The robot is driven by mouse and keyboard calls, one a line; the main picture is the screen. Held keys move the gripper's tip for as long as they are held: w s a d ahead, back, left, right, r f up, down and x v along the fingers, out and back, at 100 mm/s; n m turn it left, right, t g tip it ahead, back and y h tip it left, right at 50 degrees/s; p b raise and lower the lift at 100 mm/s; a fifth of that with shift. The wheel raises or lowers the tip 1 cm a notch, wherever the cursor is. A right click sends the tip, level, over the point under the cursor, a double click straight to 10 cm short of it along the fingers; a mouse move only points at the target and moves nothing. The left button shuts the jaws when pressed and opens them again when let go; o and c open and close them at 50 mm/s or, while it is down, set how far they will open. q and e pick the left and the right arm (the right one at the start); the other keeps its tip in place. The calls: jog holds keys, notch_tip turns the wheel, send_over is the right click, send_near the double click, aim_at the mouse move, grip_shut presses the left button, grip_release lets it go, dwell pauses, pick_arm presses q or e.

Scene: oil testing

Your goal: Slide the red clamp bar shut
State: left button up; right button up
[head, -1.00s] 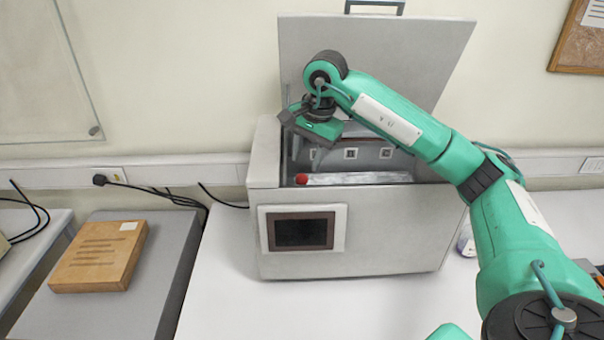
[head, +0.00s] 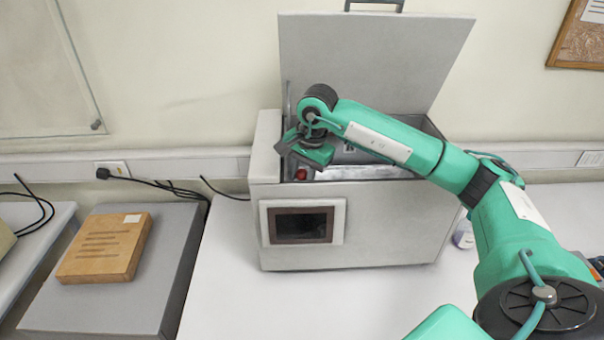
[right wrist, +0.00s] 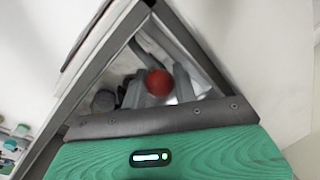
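The clamp bar's red round knob (head: 301,174) shows at the left end of a pale metal bar (head: 365,172) inside the open grey machine (head: 385,225). My right gripper (head: 302,165) reaches into the left part of the opening from above, at the knob. In the right wrist view, the red knob (right wrist: 159,82) sits between the two grey fingers of my right gripper (right wrist: 158,88), which look apart on either side of it. I cannot tell whether they touch it. My left gripper is not in view.
The machine's lid (head: 375,60) stands open at the back. A small screen (head: 302,226) is on its front. A wooden box (head: 104,248) lies on a grey surface at left. A white container (head: 463,236) stands right of the machine. The bench in front is clear.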

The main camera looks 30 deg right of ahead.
jog(key=shift+w+d+f+b, duration=0.1)
jog(key=shift+w+d+b, duration=0.2)
jog(key=shift+w+b, duration=0.3)
grip_shut()
jog(key=shift+w+d+b, duration=0.25)
jog(key=shift+w+b, duration=0.1)
jog(key=shift+w+d+r, duration=0.1)
jog(key=shift+r, duration=0.2)
jog(key=o, duration=0.6)
grip_release()
jog(key=shift+o, duration=0.8)
jog(key=shift+w+d, duration=0.1)
jog(key=shift+w+f, duration=0.1)
jog(key=shift+f, duration=0.1)
